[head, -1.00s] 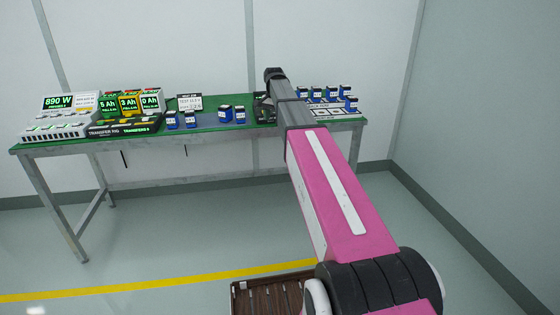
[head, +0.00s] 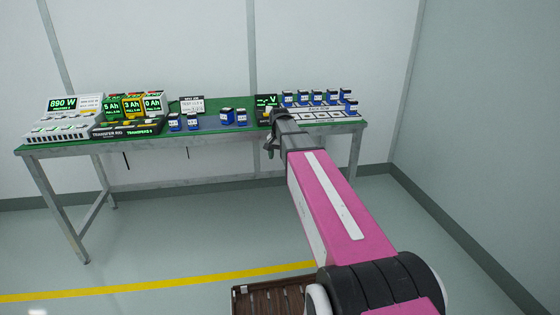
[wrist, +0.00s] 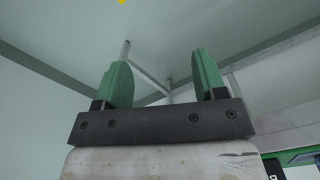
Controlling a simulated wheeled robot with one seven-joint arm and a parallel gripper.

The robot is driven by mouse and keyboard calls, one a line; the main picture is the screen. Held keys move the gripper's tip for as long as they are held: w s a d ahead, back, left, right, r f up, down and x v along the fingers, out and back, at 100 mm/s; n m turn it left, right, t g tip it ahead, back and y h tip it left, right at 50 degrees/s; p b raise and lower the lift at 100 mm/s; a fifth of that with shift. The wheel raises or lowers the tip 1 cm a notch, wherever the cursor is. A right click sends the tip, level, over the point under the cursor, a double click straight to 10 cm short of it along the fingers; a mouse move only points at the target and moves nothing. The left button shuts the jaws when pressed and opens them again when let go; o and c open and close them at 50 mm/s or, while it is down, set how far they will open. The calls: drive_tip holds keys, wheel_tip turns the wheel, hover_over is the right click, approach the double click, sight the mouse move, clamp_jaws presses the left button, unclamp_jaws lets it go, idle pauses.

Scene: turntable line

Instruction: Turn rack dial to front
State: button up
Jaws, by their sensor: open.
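My gripper (head: 271,148) is in front of the table's front edge, toward the right of the bench, at the end of my pink arm. In the wrist view my gripper (wrist: 161,72) has its two green fingers apart with nothing between them. Behind them are floor and grey metal frame parts. No dial can be made out clearly in either view. A white rack-like tray (head: 318,115) with several blue packs (head: 317,98) behind it is at the bench's right end. A black meter (head: 266,104) with a green display stands left of it, partly hidden by my arm.
The green-topped table (head: 210,131) stands along the back wall. It also holds a black transfer rig (head: 126,128), three Ah displays, an 890 W display (head: 62,105) and several blue packs (head: 227,116).

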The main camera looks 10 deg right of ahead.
drive_tip(key=shift+s+f, duration=0.6)
drive_tip(key=shift+f, duration=0.1)
drive_tip(key=s+f+n, duration=0.2)
drive_tip(key=s+f, duration=0.6)
drive_tip(key=s, duration=0.3)
drive_tip(key=s+f+n, duration=0.3)
drive_tip(key=s+f, duration=0.5)
drive_tip(key=s, duration=0.3)
drive_tip(key=shift+s+n, duration=0.25)
drive_tip(key=shift+n, duration=0.05)
